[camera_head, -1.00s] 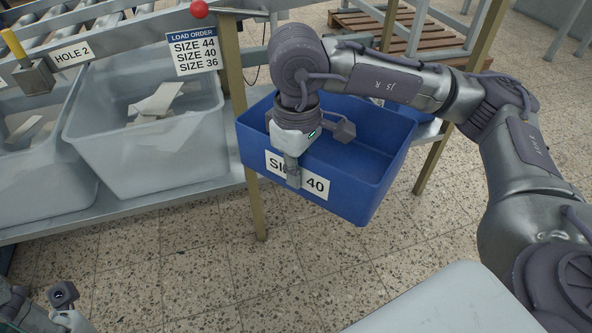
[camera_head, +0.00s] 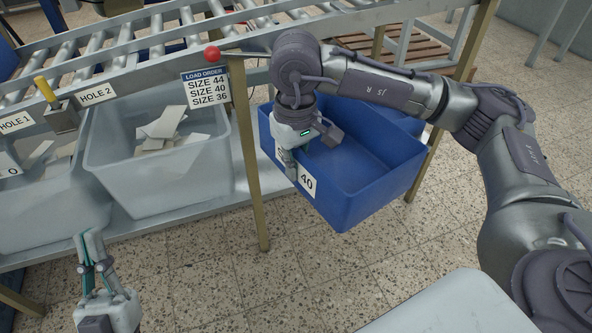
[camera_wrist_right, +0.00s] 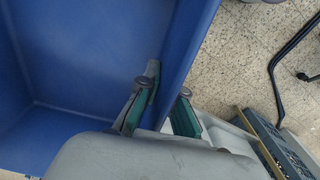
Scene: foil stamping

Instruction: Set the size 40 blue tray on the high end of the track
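The blue tray (camera_head: 375,205) is at centre right in the head view, in front of the table's lower shelf and slightly turned. Its white label shows "40"; the rest is behind my right gripper. My right gripper (camera_head: 290,160) is shut on the tray's front wall. In the right wrist view, its fingers (camera_wrist_right: 163,105) straddle the blue wall (camera_wrist_right: 183,60), one inside and one outside. The tray looks empty. The track of metal rollers (camera_head: 150,38) runs along the top of the table. My left gripper (camera_head: 91,245) is open and empty at lower left.
A load order sign (camera_head: 207,90) and a red ball knob (camera_head: 212,53) are beside the track. Grey bins (camera_head: 160,192) with pale pieces stand under it. A yellow table leg (camera_head: 250,170) is just left of the tray.

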